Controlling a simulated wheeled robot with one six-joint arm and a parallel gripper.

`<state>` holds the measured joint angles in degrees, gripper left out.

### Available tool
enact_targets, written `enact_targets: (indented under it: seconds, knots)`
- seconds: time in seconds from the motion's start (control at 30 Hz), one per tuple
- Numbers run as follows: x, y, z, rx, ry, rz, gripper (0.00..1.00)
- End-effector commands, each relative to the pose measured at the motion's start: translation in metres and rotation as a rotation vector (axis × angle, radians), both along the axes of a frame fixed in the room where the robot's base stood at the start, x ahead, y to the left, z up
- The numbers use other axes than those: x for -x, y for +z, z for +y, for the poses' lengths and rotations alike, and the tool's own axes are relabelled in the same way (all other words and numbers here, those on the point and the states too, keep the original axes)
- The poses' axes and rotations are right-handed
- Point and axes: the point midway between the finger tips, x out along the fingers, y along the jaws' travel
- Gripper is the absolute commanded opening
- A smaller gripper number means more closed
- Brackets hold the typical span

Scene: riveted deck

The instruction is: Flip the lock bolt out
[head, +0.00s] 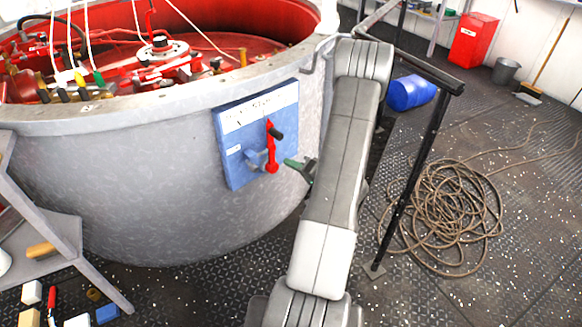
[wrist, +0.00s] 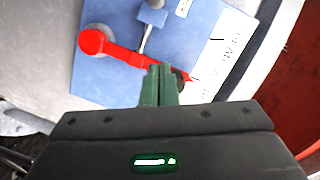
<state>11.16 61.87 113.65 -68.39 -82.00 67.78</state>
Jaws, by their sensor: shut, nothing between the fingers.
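A blue panel (head: 236,168) with white labels is fixed to the outside of the grey round tub. It carries a red lever (head: 271,150), which stands about upright with a black knob (head: 277,133) near its top. A blue-grey piece (head: 255,157) on a metal rod sits left of the lever. In the wrist view the lever (wrist: 125,53) runs across the panel (wrist: 95,75), with the blue-grey piece (wrist: 152,16) above it. My gripper (head: 289,163) is just right of the lever. Its green fingers (wrist: 160,72) are shut and empty, covering part of the lever's knob end; contact cannot be told.
The tub's rim (head: 150,118) stands above the panel, with red machinery inside. A black rail post (head: 410,180) stands right of my arm. A coiled rope (head: 450,215) and a blue barrel (head: 410,92) are on the deck. A grey shelf (head: 45,235) is at lower left.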

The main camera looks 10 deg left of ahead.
Motion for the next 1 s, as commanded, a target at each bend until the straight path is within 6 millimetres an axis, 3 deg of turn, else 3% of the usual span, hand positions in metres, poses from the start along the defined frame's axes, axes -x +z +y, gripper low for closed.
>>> enact_targets:
  seconds: [0.4, 0.67, 1.0]
  knots:
    - [-0.040, -0.010, 0.063, 0.001, 0.005, -0.001, 0.00]
    - [-0.019, -0.025, 0.083, -0.001, 0.001, 0.003, 0.00]
    - [-0.015, -0.026, 0.087, 0.001, 0.000, 0.000, 0.00]
